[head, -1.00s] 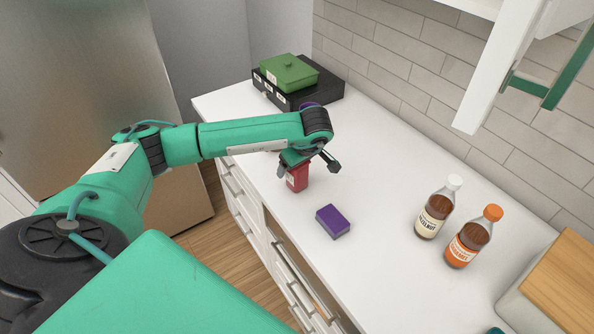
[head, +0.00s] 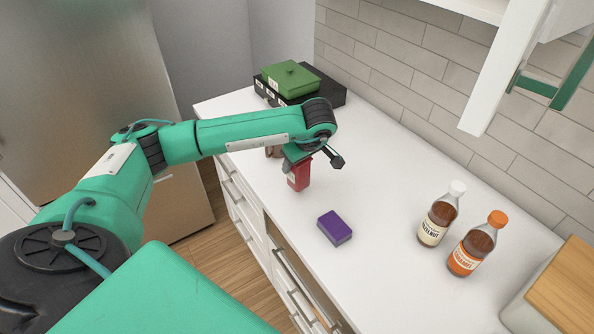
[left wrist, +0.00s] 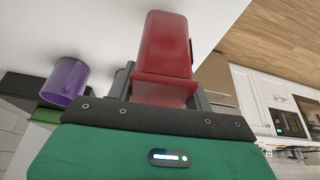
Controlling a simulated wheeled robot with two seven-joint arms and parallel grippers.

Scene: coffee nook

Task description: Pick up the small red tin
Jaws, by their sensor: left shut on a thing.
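The small red tin (head: 299,177) is upright below my left gripper (head: 300,158), over the white counter near its front edge. The left gripper is shut on the tin's upper part. In the left wrist view the red tin (left wrist: 165,48) sits between the fingers of the left gripper (left wrist: 166,88). Its base is at or just above the counter; a gap is hard to make out. My right gripper is not in view.
A purple box (head: 335,228) lies nearer on the counter (head: 385,225). Two syrup bottles (head: 436,222) (head: 474,247) stand right. A green lidded box (head: 290,78) sits on a black case (head: 328,90) behind. The wrist view shows a purple mug (left wrist: 64,82). A brown object (head: 273,152) is partly hidden.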

